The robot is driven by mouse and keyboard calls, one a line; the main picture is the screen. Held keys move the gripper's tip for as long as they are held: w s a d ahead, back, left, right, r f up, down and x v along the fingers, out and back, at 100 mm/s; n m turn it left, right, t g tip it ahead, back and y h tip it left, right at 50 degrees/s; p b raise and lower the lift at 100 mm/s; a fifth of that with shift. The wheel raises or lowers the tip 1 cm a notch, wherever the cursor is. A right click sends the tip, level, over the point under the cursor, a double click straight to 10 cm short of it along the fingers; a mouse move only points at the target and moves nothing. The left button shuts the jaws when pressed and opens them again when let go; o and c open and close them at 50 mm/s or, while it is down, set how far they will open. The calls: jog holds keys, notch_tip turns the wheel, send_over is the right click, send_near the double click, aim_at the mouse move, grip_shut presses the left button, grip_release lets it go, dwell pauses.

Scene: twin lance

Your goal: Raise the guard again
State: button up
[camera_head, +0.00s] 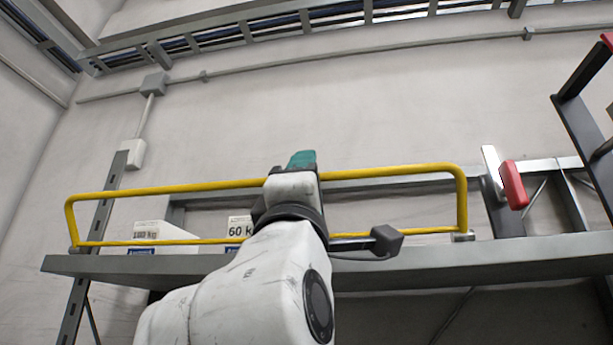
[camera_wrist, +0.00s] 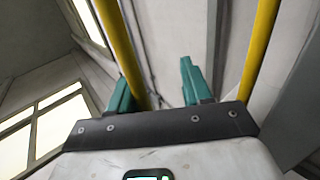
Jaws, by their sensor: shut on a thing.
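The yellow guard (camera_head: 390,172) is a long tube frame along the front of a grey shelf (camera_head: 520,250). Its top rail stands above the shelf edge, and its lower rail runs close along the edge between end mounts. My gripper (camera_head: 302,160) is at the middle of the top rail, its teal fingers showing just above it. In the wrist view my gripper (camera_wrist: 156,75) has a yellow tube of the guard (camera_wrist: 122,50) running down beside the left finger, and it is shut on the guard. The exact contact is hidden by the gripper body.
White boxes marked in kg (camera_head: 160,232) stand on the shelf behind the guard. A red handle (camera_head: 514,185) on a grey bracket is right of it. A dark frame (camera_head: 585,140) stands at far right.

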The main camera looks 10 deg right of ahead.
jog(key=shift+w+f, duration=0.2)
jog(key=shift+f, duration=0.05)
